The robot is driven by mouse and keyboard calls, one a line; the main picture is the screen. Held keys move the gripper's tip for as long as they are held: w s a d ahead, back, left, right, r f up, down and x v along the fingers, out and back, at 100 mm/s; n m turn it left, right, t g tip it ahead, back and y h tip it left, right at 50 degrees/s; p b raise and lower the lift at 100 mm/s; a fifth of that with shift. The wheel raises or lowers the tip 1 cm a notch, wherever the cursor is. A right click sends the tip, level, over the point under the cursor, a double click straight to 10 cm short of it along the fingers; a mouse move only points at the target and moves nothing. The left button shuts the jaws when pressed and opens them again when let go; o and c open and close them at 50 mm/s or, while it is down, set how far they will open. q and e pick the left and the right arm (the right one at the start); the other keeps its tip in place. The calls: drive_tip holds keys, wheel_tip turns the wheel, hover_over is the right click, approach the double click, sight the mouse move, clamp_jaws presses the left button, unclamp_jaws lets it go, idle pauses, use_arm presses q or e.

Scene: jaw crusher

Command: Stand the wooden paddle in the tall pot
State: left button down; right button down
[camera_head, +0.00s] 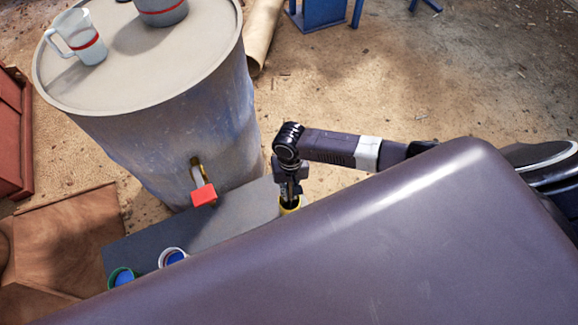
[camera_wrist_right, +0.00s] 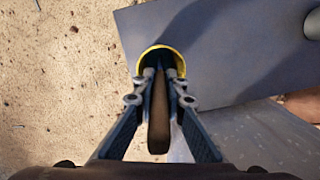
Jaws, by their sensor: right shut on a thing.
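A yellow-rimmed round pot (camera_head: 290,208) stands at the right end of the grey bench and is partly hidden below my right gripper (camera_head: 288,194). In the right wrist view its yellow rim (camera_wrist_right: 180,62) rings the fingertips. The right gripper (camera_wrist_right: 162,85) is shut on the wooden paddle (camera_wrist_right: 159,125), a brown piece running between the fingers toward the camera. The paddle's far end is hidden by the fingers and the dark inside of the pot, so I cannot tell how deep it reaches. My left gripper is not in view.
The grey bench (camera_head: 225,225) also holds a white-rimmed cup (camera_head: 172,257) and a green-rimmed cup (camera_head: 121,277), both blue inside. Behind it stands a big drum (camera_head: 180,130) with a red-handled tap (camera_head: 203,195) and mugs on top. Sandy floor is clear beyond the arm.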

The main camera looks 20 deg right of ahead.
drive_tip(key=c, duration=1.9)
unclamp_jaws()
drive_tip(key=shift+r, duration=0.1)
drive_tip(key=r, duration=0.4)
drive_tip(key=w+r, duration=0.1)
drive_tip(key=r, duration=0.6)
drive_tip(key=shift+w+d+r, duration=0.15)
drive_tip(key=shift+d+r, duration=0.15)
drive_tip(key=shift+r, duration=0.1)
